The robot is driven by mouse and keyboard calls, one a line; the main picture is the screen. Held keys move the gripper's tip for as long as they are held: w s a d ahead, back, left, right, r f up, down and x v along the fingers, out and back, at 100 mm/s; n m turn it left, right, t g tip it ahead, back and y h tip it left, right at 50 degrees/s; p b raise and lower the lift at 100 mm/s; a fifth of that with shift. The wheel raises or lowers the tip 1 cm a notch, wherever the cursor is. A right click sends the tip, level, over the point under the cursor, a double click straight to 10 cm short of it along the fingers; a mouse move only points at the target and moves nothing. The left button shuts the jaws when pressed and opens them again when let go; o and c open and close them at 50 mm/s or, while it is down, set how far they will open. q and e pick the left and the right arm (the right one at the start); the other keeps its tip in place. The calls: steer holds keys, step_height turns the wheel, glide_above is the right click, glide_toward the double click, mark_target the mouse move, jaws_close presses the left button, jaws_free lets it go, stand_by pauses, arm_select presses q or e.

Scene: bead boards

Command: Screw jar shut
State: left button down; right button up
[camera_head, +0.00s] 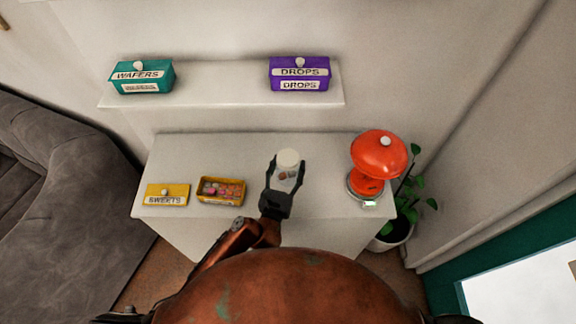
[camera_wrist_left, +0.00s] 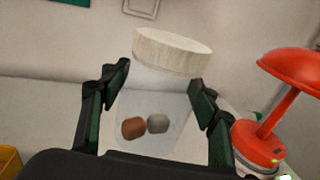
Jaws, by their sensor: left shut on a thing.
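A clear jar (camera_head: 286,180) with a pale, wood-like round lid (camera_head: 288,158) stands on the white cabinet top. It holds a brown and a grey piece, which show well in the left wrist view (camera_wrist_left: 145,128). The lid (camera_wrist_left: 172,52) sits on the jar's mouth; I cannot tell how tightly. My left gripper (camera_head: 285,172) has its two fingers around the jar's sides and is shut on it. The fingers also show in the left wrist view (camera_wrist_left: 158,85), one on each side of the jar. My right gripper is not in view.
A red lamp (camera_head: 378,155) stands right of the jar. An open yellow box of sweets (camera_head: 221,203) and its lid marked SWEETS (camera_head: 167,201) lie to the left. A wall shelf (camera_head: 220,97) behind holds a teal box (camera_head: 142,77) and a purple box (camera_head: 299,74).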

arm_select(q)
steer(key=w+f+b, duration=0.1)
steer(key=w+f, duration=0.5)
steer(key=shift+w+f+b, duration=0.2)
steer(key=shift+f+b, duration=0.15)
steer(key=shift+f, duration=0.55)
steer(key=shift+w+f+b, duration=0.15)
steer(key=shift+f+b, duration=0.15)
steer(key=shift+f, duration=0.6)
steer(key=shift+f, duration=0.15)
steer(key=c, duration=0.7)
jaws_free()
steer(key=shift+c, duration=0.2)
